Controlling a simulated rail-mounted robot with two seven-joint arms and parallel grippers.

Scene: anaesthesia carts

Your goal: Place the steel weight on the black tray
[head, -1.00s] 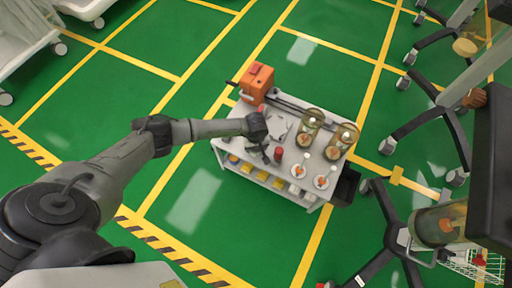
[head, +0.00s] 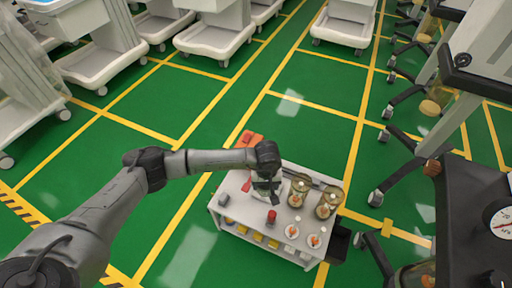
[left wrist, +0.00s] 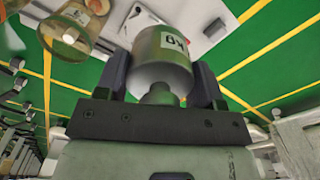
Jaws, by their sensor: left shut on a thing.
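The steel weight (left wrist: 162,60) is a grey metal cylinder with a knob and a "KG" label. It is between the fingers of my left gripper (left wrist: 162,88) in the left wrist view. In the head view my left gripper (head: 268,190) points down over the left part of a white cart top (head: 235,190), and the weight is largely hidden by the hand. A black open box (head: 339,245) hangs at the cart's right side; I cannot tell if it is the black tray. My right gripper is not in view.
A dark stand with a dial (head: 498,218) is at the right. Green floor lies left of the cart.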

